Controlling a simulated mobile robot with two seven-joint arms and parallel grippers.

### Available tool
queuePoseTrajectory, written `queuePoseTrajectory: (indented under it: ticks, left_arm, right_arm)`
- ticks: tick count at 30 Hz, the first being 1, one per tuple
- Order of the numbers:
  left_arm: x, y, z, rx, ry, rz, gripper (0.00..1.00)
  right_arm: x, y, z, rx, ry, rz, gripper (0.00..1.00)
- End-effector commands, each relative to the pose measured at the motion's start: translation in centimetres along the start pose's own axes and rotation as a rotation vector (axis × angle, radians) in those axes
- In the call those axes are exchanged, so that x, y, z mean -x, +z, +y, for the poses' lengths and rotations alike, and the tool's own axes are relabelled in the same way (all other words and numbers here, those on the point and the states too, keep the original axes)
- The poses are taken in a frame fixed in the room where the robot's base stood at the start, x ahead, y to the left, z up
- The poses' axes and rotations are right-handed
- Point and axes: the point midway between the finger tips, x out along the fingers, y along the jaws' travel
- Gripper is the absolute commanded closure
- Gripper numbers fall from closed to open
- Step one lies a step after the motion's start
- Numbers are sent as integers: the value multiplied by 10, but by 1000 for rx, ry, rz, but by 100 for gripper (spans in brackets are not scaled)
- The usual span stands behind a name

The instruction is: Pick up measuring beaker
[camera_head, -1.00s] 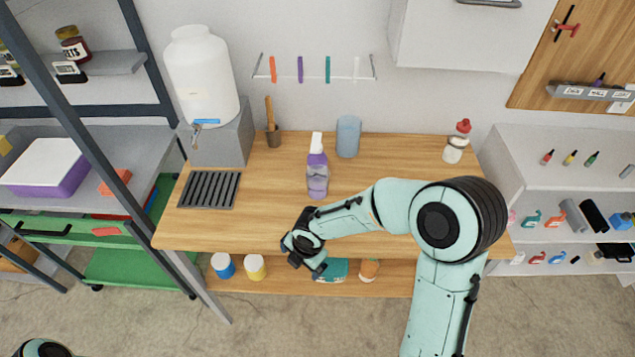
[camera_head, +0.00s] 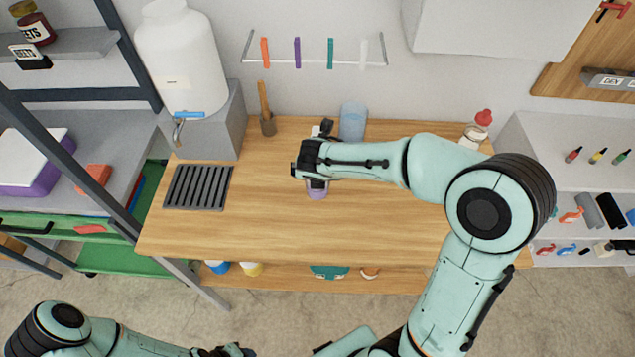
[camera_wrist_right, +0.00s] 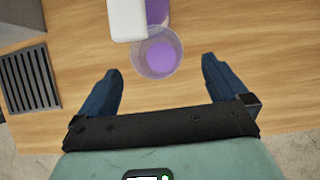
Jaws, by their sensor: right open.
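A clear, blue-tinted cylinder (camera_head: 352,122), apparently the measuring beaker, stands upright at the back of the wooden workbench. The blue cylinder is not visible there. My left gripper (camera_head: 228,350) is at the bottom edge, partly cut off; its opening cannot be made out.
The workbench (camera_head: 270,222) is clear in front. It carries a black grate (camera_head: 198,187), a white water tank (camera_head: 182,60) on a grey block, a wooden-handled tool (camera_head: 266,108) and a red-capped bottle (camera_head: 475,133). Shelving stands on both sides.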

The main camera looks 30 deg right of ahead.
Motion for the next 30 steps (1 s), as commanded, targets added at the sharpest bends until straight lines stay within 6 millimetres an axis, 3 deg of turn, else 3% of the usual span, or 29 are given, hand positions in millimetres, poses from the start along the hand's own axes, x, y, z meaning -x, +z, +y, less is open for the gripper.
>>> queuePoseTrajectory:
  ticks: [3,10,18,28,30]
  left_arm:
    - [-4,3,-3,1,-1,-5,57]
    - [-7,5,-4,2,-2,-7,57]
    - [-15,10,-9,4,-4,-13,57]
    - [-15,10,-9,4,-4,-13,57]
    - [-15,10,-9,4,-4,-13,57]
  right_arm:
    - [-20,-1,0,-1,-2,3,0]
    - [-36,-2,1,-2,-1,2,0]
    - [-74,-8,5,-2,-1,2,0]
    - [-81,-7,5,-3,1,-1,0]
    - [-80,-7,5,-3,1,-1,23]
